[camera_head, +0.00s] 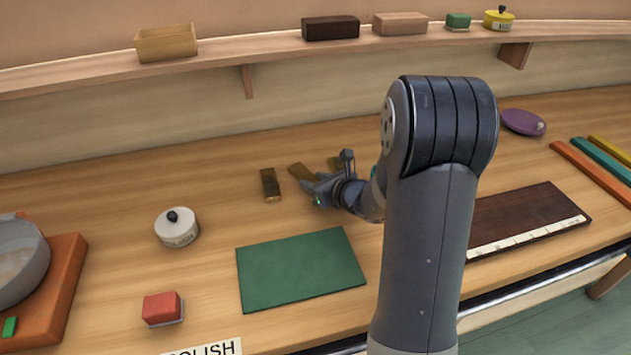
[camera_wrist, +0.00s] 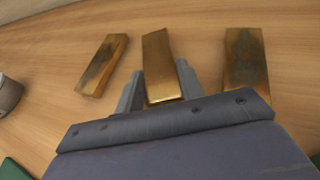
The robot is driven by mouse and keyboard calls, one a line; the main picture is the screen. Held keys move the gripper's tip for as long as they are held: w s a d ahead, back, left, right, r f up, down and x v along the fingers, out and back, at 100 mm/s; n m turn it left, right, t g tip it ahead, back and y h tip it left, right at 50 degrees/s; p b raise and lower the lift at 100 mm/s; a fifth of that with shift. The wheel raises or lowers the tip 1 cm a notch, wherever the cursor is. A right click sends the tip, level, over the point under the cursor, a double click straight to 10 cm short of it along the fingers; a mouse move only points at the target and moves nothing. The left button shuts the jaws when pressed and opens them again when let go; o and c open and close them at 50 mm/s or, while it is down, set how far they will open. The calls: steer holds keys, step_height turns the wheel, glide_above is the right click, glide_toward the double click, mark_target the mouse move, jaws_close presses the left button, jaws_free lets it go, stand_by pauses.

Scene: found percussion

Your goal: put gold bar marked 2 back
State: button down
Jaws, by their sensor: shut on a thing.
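Three gold bars show on the wooden bench. My gripper (camera_head: 313,183) is shut on the middle gold bar (camera_head: 301,173); in the wrist view this bar (camera_wrist: 158,55) sits between the two fingers (camera_wrist: 160,84). I cannot tell whether it touches the bench or is slightly raised. A second gold bar (camera_head: 270,184), tarnished, lies to the left, also in the wrist view (camera_wrist: 103,65). A third gold bar (camera_head: 334,162) lies to the right, partly behind my gripper, and shows in the wrist view (camera_wrist: 246,60). No number is readable on any bar.
A dark brown board (camera_head: 525,215) with a pale marked strip lies at the right. A green mat (camera_head: 300,268) lies in front. A white lidded pot (camera_head: 177,230), a red block (camera_head: 162,308) and a metal bowl (camera_head: 20,265) stand left. A shelf (camera_head: 270,42) runs behind.

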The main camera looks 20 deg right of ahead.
steer(key=c, duration=1.4)
jaws_free()
steer(key=shift+f, duration=0.15)
steer(key=o, duration=0.5)
steer(key=shift+r, duration=0.25)
steer(key=v, duration=1.2)
steer(key=shift+f, duration=0.1)
